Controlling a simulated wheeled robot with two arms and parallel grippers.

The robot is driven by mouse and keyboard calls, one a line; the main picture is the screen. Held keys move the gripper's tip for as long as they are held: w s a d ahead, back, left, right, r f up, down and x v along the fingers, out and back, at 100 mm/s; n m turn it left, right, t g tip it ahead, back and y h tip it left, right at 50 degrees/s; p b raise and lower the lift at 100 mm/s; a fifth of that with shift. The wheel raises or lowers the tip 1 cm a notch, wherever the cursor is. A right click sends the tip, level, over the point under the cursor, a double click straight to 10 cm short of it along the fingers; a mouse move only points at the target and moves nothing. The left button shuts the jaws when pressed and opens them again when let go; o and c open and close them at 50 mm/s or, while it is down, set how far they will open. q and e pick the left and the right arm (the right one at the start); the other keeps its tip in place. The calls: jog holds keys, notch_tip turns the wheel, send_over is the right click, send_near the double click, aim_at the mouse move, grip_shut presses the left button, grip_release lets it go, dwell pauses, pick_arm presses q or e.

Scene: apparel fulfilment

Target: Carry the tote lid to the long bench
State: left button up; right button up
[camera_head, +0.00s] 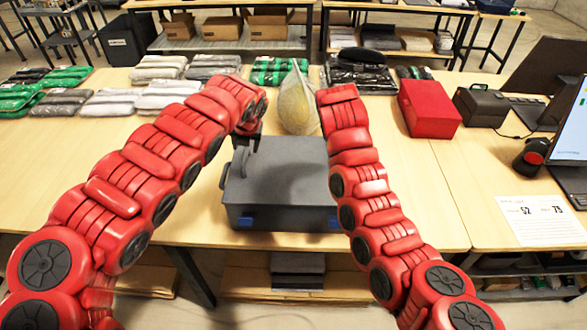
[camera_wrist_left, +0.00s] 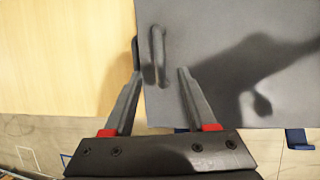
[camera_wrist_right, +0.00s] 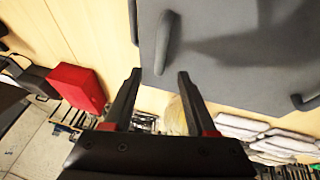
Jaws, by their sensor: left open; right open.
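The grey tote lid (camera_head: 287,172) is a flat panel on top of a dark grey tote (camera_head: 285,215) with blue latches, on the wooden table. A raised handle (camera_head: 243,160) stands near its left side. My left gripper (camera_head: 247,138) is open above that side. In the left wrist view the handle (camera_wrist_left: 158,55) shows between and beyond its fingertips (camera_wrist_left: 159,73), with no visible grip. In the right wrist view another handle (camera_wrist_right: 166,42) shows just beyond my open, empty right gripper (camera_wrist_right: 159,75). My right arm hides that gripper in the head view.
A pale, rounded object (camera_head: 297,103) stands behind the tote. A red box (camera_head: 429,108) and a dark printer-like device (camera_head: 481,104) are to the right. Folded garments in bags (camera_head: 110,102) line the left and back. Bare tabletop (camera_head: 420,200) lies right of the tote. Benches with cartons (camera_head: 270,22) stand further back.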

aim_at(245, 157)
pick_arm(q)
jog(key=x, duration=0.6)
jog(key=shift+w+d+f, duration=0.1)
jog(key=shift+w+f, duration=0.05)
jog(key=shift+f, duration=0.2)
pick_arm(e)
jog(key=x, duration=0.6)
jog(key=shift+w+f, duration=0.1)
jog(key=shift+f, duration=0.1)
pick_arm(q)
jog(key=shift+w+a+f, duration=0.1)
jog(key=shift+a+f, duration=0.2)
jog(key=shift+f, duration=0.15)
pick_arm(e)
jog(key=shift+w+d+f, duration=0.1)
jog(key=shift+w+f, duration=0.05)
jog(key=shift+f, duration=0.3)
pick_arm(q)
grip_shut()
pick_arm(e)
grip_shut()
